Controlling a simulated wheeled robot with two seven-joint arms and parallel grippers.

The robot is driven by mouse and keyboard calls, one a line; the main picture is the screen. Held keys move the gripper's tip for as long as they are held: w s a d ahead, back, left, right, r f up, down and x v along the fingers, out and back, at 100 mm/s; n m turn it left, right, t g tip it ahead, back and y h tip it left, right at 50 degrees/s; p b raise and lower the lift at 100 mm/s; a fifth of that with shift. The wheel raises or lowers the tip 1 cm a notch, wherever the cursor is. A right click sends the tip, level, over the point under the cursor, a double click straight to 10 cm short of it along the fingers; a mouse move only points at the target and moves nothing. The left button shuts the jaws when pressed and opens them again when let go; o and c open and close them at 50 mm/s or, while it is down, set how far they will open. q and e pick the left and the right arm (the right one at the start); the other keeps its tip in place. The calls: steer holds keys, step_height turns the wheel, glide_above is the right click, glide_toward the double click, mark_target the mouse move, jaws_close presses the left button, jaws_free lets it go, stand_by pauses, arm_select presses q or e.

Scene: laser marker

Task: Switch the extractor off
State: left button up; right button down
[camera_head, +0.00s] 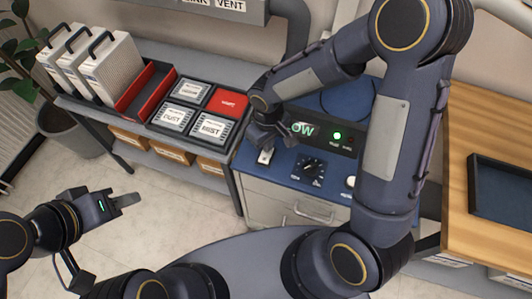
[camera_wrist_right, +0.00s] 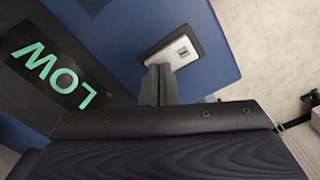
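The extractor (camera_head: 285,185) is a blue-topped cabinet with a dark panel. Its display (camera_head: 303,130) reads LOW in green, partly hidden by my arm in the head view and clear in the right wrist view (camera_wrist_right: 45,68). A green lamp (camera_head: 337,135) is lit. A rocker switch in a pale plate (camera_head: 264,157) lies on the blue top; it also shows in the right wrist view (camera_wrist_right: 172,52). My right gripper (camera_head: 268,143) is shut and empty, its fingertips (camera_wrist_right: 158,70) right by the switch plate; contact cannot be told. My left gripper (camera_head: 126,200) hangs empty over the floor.
A black dial (camera_head: 311,168) and a white round control (camera_head: 351,182) sit right of the switch. A grey shelf at left holds filter panels (camera_head: 105,68), a red-lined tray (camera_head: 148,90) and labelled filter boxes (camera_head: 210,128). A wooden table (camera_head: 470,130) with a dark tray (camera_head: 505,190) stands at right.

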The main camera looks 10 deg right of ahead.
steer(key=shift+r+p, duration=2.5)
steer(key=shift+r, duration=0.95)
steer(key=s+d+r+m+t+y, duration=0.2)
steer(key=s+d+r+m, duration=0.1)
steer(key=s+r, duration=0.4)
steer(key=s+d+r+m+t+y, duration=0.1)
steer(key=s+d+r+m+t, duration=0.2)
steer(key=s+d+r, duration=0.3)
steer(key=s+r+m, duration=0.1)
steer(key=s+r, duration=0.1)
steer(key=s, duration=0.1)
steer(key=shift+s+r+t+y, duration=0.15)
steer(key=shift+r+t+y, duration=0.15)
steer(key=shift+y, duration=0.1)
steer(key=shift+s+d, duration=0.1)
steer(key=shift+d, duration=0.1)
